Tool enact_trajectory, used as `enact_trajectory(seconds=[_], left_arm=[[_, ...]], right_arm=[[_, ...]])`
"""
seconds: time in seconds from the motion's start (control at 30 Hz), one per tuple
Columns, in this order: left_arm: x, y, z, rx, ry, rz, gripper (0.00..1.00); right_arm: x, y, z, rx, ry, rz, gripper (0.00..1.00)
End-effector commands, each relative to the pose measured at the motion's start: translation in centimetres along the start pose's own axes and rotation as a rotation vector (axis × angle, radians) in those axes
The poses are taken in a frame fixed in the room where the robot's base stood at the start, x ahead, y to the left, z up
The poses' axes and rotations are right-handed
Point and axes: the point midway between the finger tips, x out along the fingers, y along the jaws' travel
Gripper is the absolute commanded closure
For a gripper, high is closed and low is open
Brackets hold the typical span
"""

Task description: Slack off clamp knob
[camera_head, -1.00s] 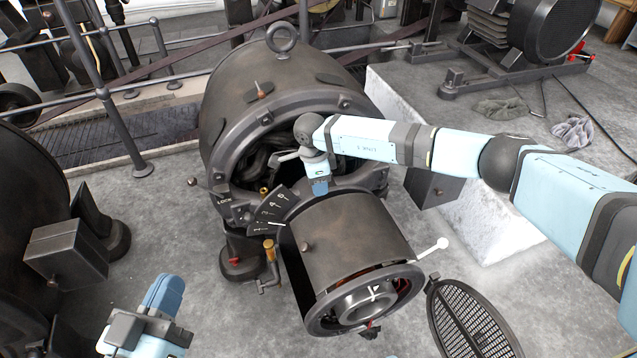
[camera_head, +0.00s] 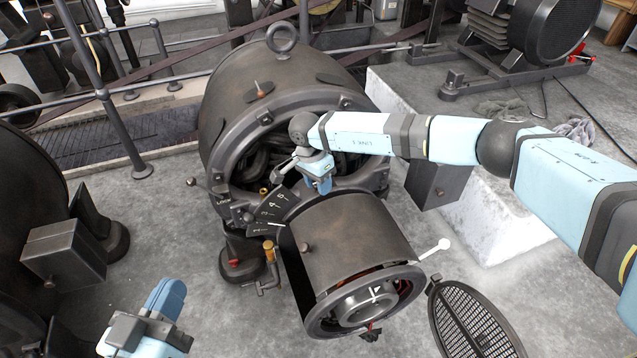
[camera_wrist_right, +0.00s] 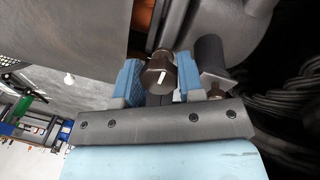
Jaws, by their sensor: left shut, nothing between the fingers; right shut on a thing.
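The clamp knob (camera_wrist_right: 158,74) is a dark brown round knob with a pale mark on its face, seen in the right wrist view between two blue fingers. My right gripper (camera_wrist_right: 158,84) is shut on it. In the head view my right gripper (camera_head: 322,186) reaches down at the dynamo's open front, just above the smaller cylindrical housing; the knob is hidden there. The dynamo (camera_head: 235,95) is a large dark drum with a lifting ring. A numbered scale plate (camera_head: 268,213) sits left of the gripper. My left gripper (camera_head: 165,298) is shut and empty at the lower left.
The smaller cylindrical housing (camera_head: 355,235) juts forward, with a white-knobbed lever (camera_head: 436,247) at its right. A round mesh cover (camera_head: 470,322) lies on the floor. A dark machine (camera_head: 25,190) stands at the left. Railings run behind.

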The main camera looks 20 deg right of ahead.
Motion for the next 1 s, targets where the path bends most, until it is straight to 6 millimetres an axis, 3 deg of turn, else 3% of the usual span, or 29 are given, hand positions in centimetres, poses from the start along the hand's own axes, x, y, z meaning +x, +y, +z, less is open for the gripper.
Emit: enact_trajectory(seconds=[0.37,0.4,0.5,0.83,1.0], left_arm=[[0.0,0.0,0.1,-0.001,-0.002,0.000,1.00],[0.0,0.0,0.1,-0.001,-0.002,-0.001,1.00],[0.0,0.0,0.0,-0.002,-0.001,-0.001,1.00],[0.1,0.1,-0.3,-0.002,0.005,-0.001,1.00],[0.1,0.2,-1.6,0.002,0.036,-0.002,1.00]], right_arm=[[0.1,0.1,0.1,-0.005,0.000,0.004,0.88],[0.1,0.1,0.1,-0.005,0.000,0.004,0.60],[0.1,0.1,0.0,-0.004,0.000,0.003,0.40],[-0.4,0.0,0.0,-0.003,0.001,0.001,0.40],[-3.0,0.0,-0.1,-0.003,0.001,0.000,0.40]])
